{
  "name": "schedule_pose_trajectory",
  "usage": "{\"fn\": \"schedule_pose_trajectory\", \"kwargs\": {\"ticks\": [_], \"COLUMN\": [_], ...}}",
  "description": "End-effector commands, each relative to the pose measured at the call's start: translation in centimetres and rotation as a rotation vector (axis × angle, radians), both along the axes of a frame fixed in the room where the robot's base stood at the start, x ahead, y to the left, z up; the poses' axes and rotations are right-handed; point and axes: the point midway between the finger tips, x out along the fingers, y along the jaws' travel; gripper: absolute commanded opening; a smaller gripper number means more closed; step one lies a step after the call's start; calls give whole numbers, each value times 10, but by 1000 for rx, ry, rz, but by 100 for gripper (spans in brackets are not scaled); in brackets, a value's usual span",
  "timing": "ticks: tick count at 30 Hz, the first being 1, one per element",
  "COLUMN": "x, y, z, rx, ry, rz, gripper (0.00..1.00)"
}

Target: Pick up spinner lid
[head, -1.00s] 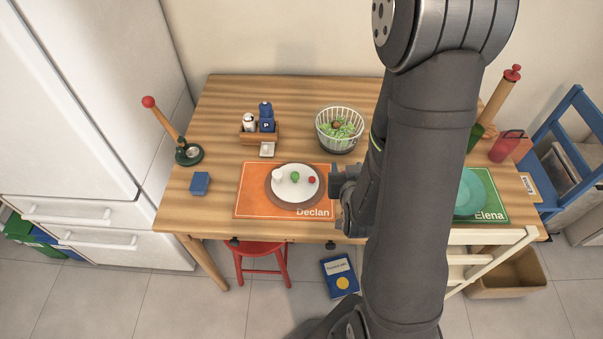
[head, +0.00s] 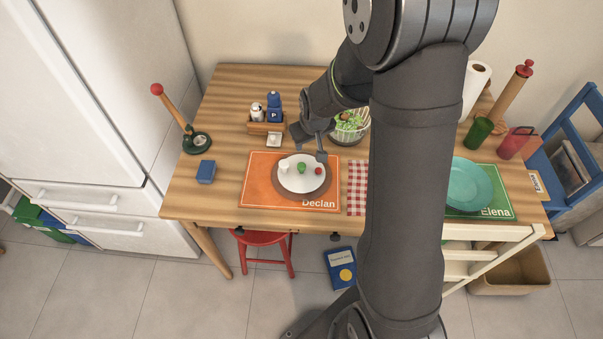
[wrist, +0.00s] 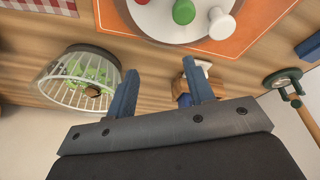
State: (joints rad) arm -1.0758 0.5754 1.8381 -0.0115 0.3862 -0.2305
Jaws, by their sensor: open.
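A white round disc (head: 296,185) with white, green and red knobs rests on a brown round base on the orange Declan placemat (head: 262,197). It looks like the spinner lid, though I cannot be sure. In the wrist view the disc (wrist: 155,17) is at the top, cut off by the frame, with its green and white knobs showing. My gripper (head: 309,146) is open and empty, just beyond the disc's far edge. The spinner basket (head: 350,136) with greens stands right of my gripper, partly hidden by it. It also shows in the wrist view (wrist: 55,72).
A condiment caddy (head: 258,128) stands left of my gripper. A blue block (head: 206,172) and a red-knobbed stick on a green base (head: 196,143) are farther left. A checkered cloth (head: 357,188) lies right of the placemat. My arm hides part of the table's right side.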

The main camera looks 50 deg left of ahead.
Motion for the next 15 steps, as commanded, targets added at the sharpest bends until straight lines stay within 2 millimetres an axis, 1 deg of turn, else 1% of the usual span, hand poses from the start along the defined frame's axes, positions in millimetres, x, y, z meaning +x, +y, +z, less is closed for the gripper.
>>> {"fn": "schedule_pose_trajectory", "kwargs": {"ticks": [1, 6, 12, 15], "x": [-4, -19, -35, -40], "y": [8, 18, 20, 19], "z": [9, 40, 78, 91], "rx": [-45, -219, -385, -435], "ry": [14, 68, 119, 135], "rz": [31, 126, 209, 232], "gripper": [48, 48, 48, 48]}}
